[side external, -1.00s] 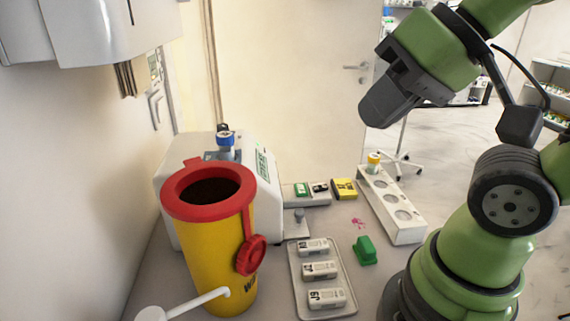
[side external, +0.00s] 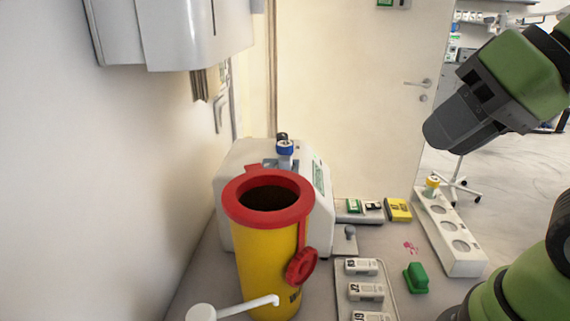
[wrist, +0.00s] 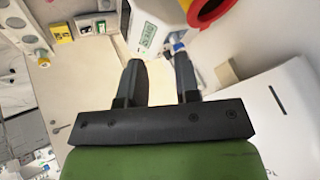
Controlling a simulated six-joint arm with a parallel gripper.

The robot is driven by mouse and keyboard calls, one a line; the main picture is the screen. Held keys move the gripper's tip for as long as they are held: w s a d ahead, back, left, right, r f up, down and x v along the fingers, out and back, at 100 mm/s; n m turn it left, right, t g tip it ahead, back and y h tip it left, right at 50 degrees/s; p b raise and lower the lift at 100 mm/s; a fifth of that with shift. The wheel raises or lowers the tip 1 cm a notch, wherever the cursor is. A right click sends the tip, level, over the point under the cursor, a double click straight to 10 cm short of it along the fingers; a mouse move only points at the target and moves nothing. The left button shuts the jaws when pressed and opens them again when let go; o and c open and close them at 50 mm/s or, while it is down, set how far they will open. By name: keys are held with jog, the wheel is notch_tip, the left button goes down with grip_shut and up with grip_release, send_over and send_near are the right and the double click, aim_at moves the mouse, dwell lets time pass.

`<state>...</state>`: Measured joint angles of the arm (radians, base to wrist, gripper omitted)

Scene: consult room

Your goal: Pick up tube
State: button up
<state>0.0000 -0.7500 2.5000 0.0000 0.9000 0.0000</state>
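A tube with a blue cap (side external: 286,149) stands upright in the top of the white device, its lower part hidden. The blue cap also shows in the wrist view (wrist: 178,48), beyond the right finger. A second tube with a yellow cap (side external: 432,184) stands in the far end of the white rack (side external: 464,264); its cap shows at the left of the wrist view (wrist: 43,62). My gripper (wrist: 160,78) is open, with a clear gap between its fingers and nothing held. In the side view, my gripper (side external: 438,138) hangs in the air above the rack, apart from both tubes.
A yellow bin with a red rim (side external: 236,205) stands in front of the white device (side external: 238,165). A tray of small labelled blocks (side external: 342,290), a green block (side external: 416,278) and a yellow box (side external: 398,209) lie on the table. A wall unit (side external: 170,35) hangs at upper left.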

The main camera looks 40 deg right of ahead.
jog(key=o, duration=0.5)
jog(key=shift+o, duration=0.2)
jog(key=w+r+g, duration=0.2)
jog(key=w+r, duration=0.2)
jog(key=w, duration=0.3)
jog(key=n+g+h, duration=0.2)
jog(key=g, duration=0.2)
send_near(285, 144)
jog(key=f, duration=0.1)
notch_tip(285, 144, down, 5)
jog(key=shift+a, duration=0.1)
jog(key=shift+w+d+f, duration=0.1)
jog(key=shift+w+f, duration=0.1)
jog(key=shift+f, duration=0.65)
jog(key=shift+w+d+f, duration=0.1)
jog(key=shift+w+f, duration=0.15)
jog(key=shift+f, duration=0.6)
jog(key=shift+w+f, duration=0.2)
jog(key=shift+f, duration=0.65)
